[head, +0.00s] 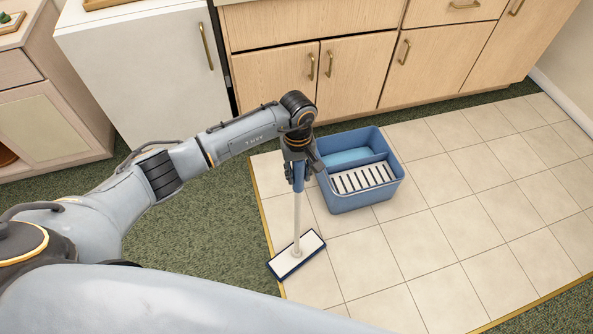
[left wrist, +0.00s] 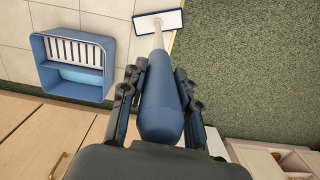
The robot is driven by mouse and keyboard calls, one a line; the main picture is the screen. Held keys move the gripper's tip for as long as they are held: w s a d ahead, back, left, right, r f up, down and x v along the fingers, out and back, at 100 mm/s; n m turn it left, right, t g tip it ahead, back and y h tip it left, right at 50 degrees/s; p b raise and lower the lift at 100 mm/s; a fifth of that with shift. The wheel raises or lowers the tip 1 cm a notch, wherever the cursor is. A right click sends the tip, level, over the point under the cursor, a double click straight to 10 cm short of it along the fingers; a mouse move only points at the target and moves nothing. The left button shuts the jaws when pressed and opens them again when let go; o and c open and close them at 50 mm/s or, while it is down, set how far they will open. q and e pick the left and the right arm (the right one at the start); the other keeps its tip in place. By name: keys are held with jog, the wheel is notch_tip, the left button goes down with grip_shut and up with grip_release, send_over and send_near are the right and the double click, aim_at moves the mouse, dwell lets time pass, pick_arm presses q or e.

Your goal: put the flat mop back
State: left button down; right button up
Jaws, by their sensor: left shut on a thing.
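The flat mop has a blue grip, a white pole and a flat white head with a dark blue edge (head: 297,255). My left gripper (head: 296,175) is shut on its blue grip, which fills the space between the fingers in the left wrist view (left wrist: 160,95). The mop stands nearly upright, its head low over the tiles near the carpet edge; I cannot tell whether it touches the floor. A blue bucket (head: 366,202) with a slatted wringer and a compartment of light blue water stands just right of the gripper. My right gripper is not seen.
Wooden cabinets (head: 275,75) and a white cabinet (head: 140,75) line the back. The tiled floor (head: 450,230) is clear right of the bucket. Green carpet (head: 205,230) lies left of it, past a yellow edge strip. A wooden cabinet (head: 50,110) stands at the far left.

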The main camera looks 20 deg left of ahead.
pick_arm(q)
jog(key=shift+f+b, duration=0.1)
jog(key=shift+b, duration=0.2)
jog(key=c, duration=1)
grip_release()
jog(key=shift+r+p, duration=0.2)
jog(key=shift+p, duration=0.15)
jog(key=shift+r, duration=0.35)
jog(key=r, duration=0.3)
jog(key=r+b, duration=0.1)
jog(key=r, duration=0.7)
jog(key=shift+w+a+r+b, duration=0.1)
jog(key=shift+w+a+b, duration=0.15)
jog(key=shift+w+b, duration=0.15)
